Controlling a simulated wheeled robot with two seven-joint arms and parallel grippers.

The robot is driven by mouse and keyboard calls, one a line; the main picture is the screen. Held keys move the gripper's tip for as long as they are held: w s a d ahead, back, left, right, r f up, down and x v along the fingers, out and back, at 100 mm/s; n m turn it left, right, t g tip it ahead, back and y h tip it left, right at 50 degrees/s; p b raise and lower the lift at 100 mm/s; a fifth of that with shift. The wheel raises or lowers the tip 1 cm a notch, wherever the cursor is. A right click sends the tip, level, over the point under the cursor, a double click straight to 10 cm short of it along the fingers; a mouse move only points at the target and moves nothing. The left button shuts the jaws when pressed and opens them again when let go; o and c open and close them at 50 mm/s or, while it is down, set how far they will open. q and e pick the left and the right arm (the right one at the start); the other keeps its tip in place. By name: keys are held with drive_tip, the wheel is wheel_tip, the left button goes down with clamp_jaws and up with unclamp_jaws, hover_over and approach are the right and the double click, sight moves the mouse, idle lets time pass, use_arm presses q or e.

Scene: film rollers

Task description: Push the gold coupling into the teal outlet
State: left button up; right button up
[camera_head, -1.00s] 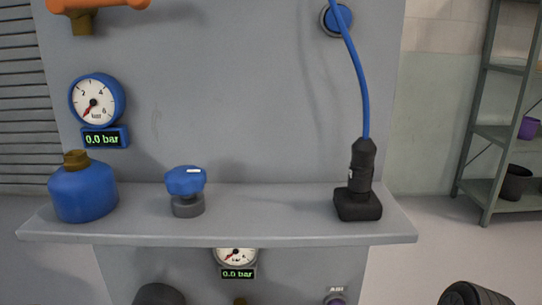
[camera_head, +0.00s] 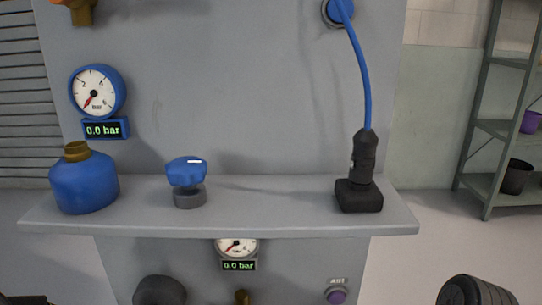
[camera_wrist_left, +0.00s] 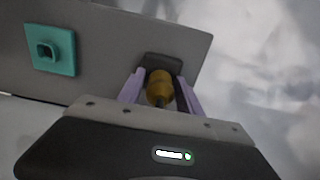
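In the left wrist view, the gold coupling (camera_wrist_left: 160,86) sits between the two purple fingers of my left gripper (camera_wrist_left: 160,92). A dark block (camera_wrist_left: 163,60) is just behind it; I cannot tell if they touch. A dark strip lies between the coupling and the right-hand finger, and I cannot tell if the fingers press on the coupling. The teal outlet (camera_wrist_left: 66,58), a square plate with a dark-mouthed socket, is on the grey panel to the left, apart from the coupling. Neither gripper nor the teal outlet can be made out in the head view.
A grey shelf (camera_head: 270,224) carries a blue bottle (camera_head: 84,184), a blue-topped knob (camera_head: 187,180) and a black plug (camera_head: 361,180) on a blue hose (camera_head: 363,85). Gauges (camera_head: 98,91) are above and below. A metal rack (camera_head: 497,125) stands at the right.

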use_arm(q)
clamp_jaws()
drive_tip(key=shift+r, duration=0.1)
idle(0.6)
drive_tip(key=shift+r+p, duration=2.4)
drive_tip(key=shift+r, duration=0.55)
drive_tip(key=shift+s+d, duration=0.1)
drive_tip(key=shift+d, duration=0.55)
drive_tip(key=s+d+r, duration=0.1)
drive_tip(key=s+d, duration=0.3)
drive_tip(key=d, duration=0.8)
drive_tip(key=w+d+r, duration=0.1)
drive_tip(key=w+d, duration=0.3)
drive_tip(key=shift+w+d, duration=0.3)
drive_tip(key=shift+d, duration=0.1)
